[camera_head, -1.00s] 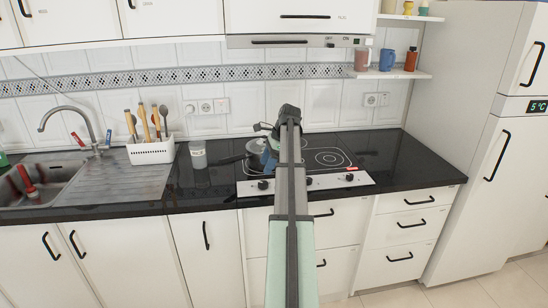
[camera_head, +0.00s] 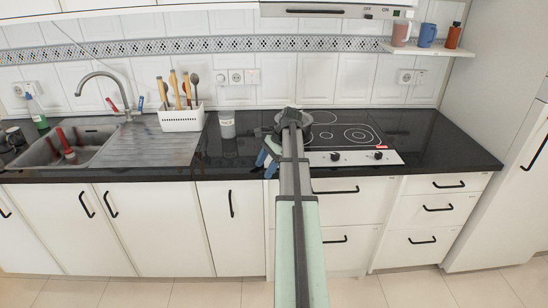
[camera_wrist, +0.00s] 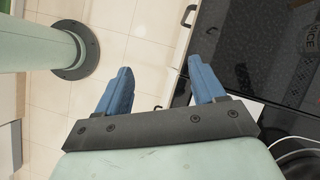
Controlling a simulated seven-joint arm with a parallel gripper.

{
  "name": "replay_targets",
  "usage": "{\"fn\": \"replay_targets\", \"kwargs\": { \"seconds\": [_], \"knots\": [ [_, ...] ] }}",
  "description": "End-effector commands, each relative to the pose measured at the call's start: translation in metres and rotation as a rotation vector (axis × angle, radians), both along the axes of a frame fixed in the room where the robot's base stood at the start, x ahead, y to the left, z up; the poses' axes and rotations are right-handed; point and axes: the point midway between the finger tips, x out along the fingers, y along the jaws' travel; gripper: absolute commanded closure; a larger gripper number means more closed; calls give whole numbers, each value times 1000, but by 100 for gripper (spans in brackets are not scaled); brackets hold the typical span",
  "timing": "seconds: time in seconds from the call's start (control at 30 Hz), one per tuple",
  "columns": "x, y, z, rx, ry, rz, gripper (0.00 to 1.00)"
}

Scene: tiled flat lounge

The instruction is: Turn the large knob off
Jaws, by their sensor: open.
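The black cooktop (camera_head: 350,134) is set in the counter, with a white control strip along its front edge. Two dark knobs show on the strip, a middle knob (camera_head: 335,156) and a right knob (camera_head: 378,155). My arm covers the strip's left end. I cannot tell which knob is the large one. My gripper (camera_head: 268,160) has blue fingers and is at the counter's front edge, left of the visible knobs. In the wrist view my gripper (camera_wrist: 158,65) is open with nothing between its fingers. No knob is clearly seen there.
A lidded container (camera_head: 227,124) stands left of the cooktop. A white utensil rack (camera_head: 181,119) and the sink (camera_head: 75,148) are further left. White drawers (camera_head: 432,208) with black handles lie below the counter. The counter right of the cooktop (camera_head: 440,135) is clear.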

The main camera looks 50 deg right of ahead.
Motion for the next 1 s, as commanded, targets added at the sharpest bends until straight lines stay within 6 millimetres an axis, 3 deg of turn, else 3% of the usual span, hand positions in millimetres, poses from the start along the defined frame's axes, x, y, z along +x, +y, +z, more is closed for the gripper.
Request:
{"fn": "replay_targets", "kwargs": {
  "seconds": [0.6, 1.0],
  "knots": [
    [5, 86, -54, 29, -55, 235, 31],
    [8, 129, -99, 29, -57, 350, 31]
  ]
}}
